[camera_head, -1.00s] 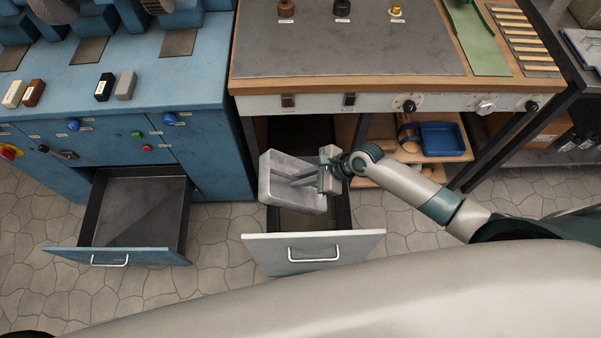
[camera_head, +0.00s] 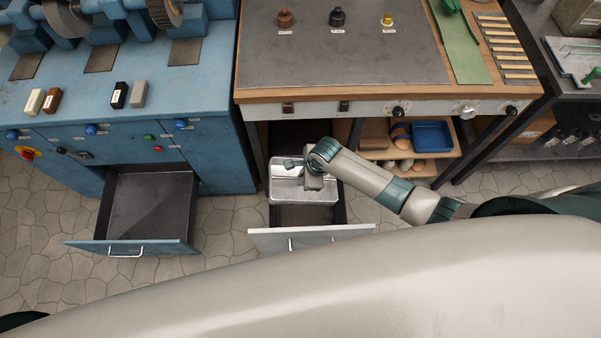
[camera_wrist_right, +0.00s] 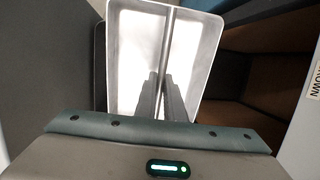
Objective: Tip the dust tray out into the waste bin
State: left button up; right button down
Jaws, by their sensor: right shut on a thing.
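The dust tray is a pale grey metal tray (camera_head: 285,190) with a central rib. It is over the back part of an open drawer with a pale front (camera_head: 312,237) under the wooden bench; this pull-out looks like the waste bin, but no label on it is readable. My right gripper (camera_head: 312,180) is shut on the tray's rib. The wrist view shows the tray (camera_wrist_right: 195,50) with the fingers (camera_wrist_right: 163,98) closed on the rib; its inside is bright and no dust can be made out. I cannot tell whether the tray touches the drawer. My left gripper is not in view.
An open, empty-looking blue-fronted drawer (camera_head: 150,200) juts from the blue machine cabinet (camera_head: 215,90) at left. A shelf with a blue bin (camera_head: 432,136) is to the right, under the bench (camera_head: 340,60). Tiled floor is clear between the two drawers.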

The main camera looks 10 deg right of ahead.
jog(key=shift+d+r+h+p, duration=0.2)
jog(key=shift+r+h+p, duration=0.3)
jog(key=shift+p, duration=0.25)
jog(key=shift+d+f, duration=0.1)
jog(key=shift+f, duration=0.1)
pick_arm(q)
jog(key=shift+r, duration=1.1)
pick_arm(e)
jog(key=shift+d+r+h, duration=0.1)
jog(key=shift+d+h, duration=0.2)
jog(key=shift+h, duration=0.4)
jog(key=shift+s, duration=0.1)
